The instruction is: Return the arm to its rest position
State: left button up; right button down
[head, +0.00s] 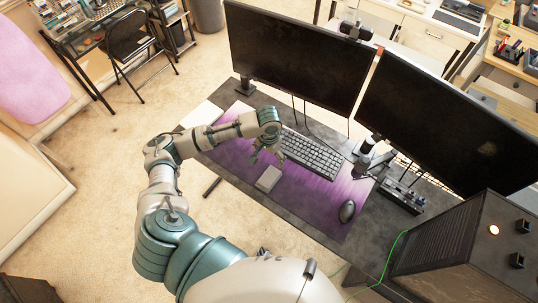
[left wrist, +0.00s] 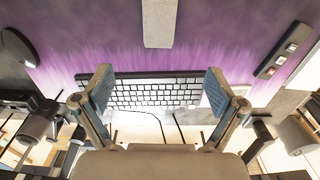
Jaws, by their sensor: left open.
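My left arm (head: 170,185) reaches out over the desk, bent at the elbow. My left gripper (head: 267,155) is above the purple desk mat (head: 315,192), near the left end of the black keyboard (head: 312,153). In the left wrist view, its two fingers (left wrist: 160,90) stand wide apart with nothing between them. The keyboard (left wrist: 150,92) shows beyond the fingers. A small pale box (head: 268,179) lies on the mat near the gripper, apart from it; it also shows in the left wrist view (left wrist: 159,22). My right gripper is not in view.
Two dark monitors (head: 295,52) (head: 448,125) stand behind the keyboard. A black mouse (head: 347,211) lies on the mat's right. A dark cabinet-like case (head: 465,255) stands at the desk's right end. Open floor (head: 100,200) lies left of the desk, with a folding chair (head: 130,40) farther back.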

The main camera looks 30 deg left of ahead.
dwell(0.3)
pick_arm(q)
jog(key=s+d+f+m+t+h, duration=0.3)
jog(key=s+d+f, duration=0.5)
jog(key=s+d, duration=0.4)
jog(key=s+a+f+n+y, duration=0.2)
jog(key=s+a+y, duration=0.1)
jog(key=s+a, duration=0.5)
jog(key=s+d+f+g, duration=0.1)
jog(key=s+f, duration=0.2)
jog(key=f, duration=2.3)
jog(key=s+a+f+g, duration=0.1)
jog(key=s+a+f, duration=0.2)
jog(key=s+f, duration=1.2)
jog(key=s, duration=0.2)
jog(key=shift+s+f, duration=0.3)
jog(key=shift+f, duration=0.1)
